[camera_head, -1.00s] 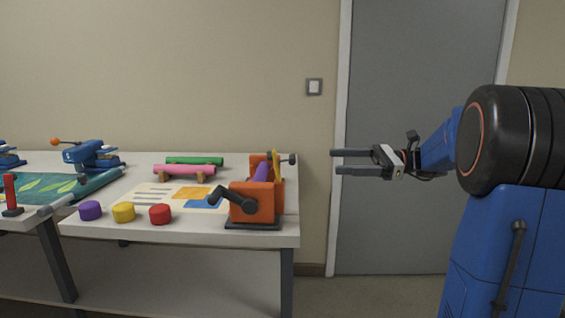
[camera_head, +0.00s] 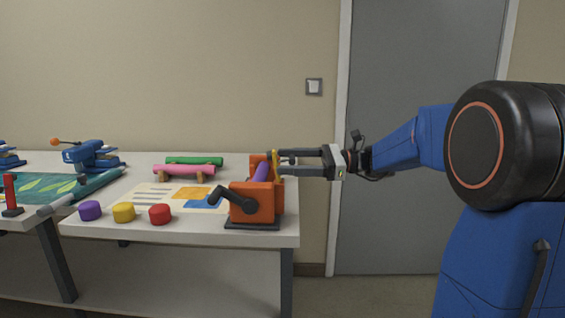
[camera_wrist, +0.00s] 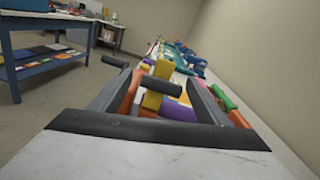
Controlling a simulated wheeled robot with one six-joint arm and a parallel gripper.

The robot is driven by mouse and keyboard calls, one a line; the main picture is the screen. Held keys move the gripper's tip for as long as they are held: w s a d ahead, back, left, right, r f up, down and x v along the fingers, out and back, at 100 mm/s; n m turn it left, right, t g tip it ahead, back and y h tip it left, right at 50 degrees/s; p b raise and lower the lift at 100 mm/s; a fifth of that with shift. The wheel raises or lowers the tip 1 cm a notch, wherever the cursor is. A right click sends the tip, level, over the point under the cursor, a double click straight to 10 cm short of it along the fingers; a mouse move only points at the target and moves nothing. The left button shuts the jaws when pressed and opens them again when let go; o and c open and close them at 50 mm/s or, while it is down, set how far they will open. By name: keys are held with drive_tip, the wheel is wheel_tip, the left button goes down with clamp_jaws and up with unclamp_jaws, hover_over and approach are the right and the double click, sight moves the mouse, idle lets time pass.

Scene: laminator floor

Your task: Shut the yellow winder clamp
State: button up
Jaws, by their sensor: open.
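The yellow winder clamp (camera_head: 276,162) stands upright at the right end of the orange winder (camera_head: 252,202), near the table's right edge. In the wrist view the clamp (camera_wrist: 153,98) is a yellow bar with a dark cross-handle (camera_wrist: 157,82) across it. Whether a finger touches the clamp cannot be told.
The winder's black crank (camera_head: 234,199) sticks out at its front left. Purple, yellow and red (camera_head: 160,214) round pieces stand along the table's front edge. Pink (camera_head: 187,170) and green rolls lie behind a printed sheet (camera_head: 170,196). A grey door (camera_head: 415,120) is behind my arm.

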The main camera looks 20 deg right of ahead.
drive_tip(key=shift+x, duration=0.95)
drive_tip(key=c, duration=1.4)
drive_tip(key=shift+a, duration=0.1)
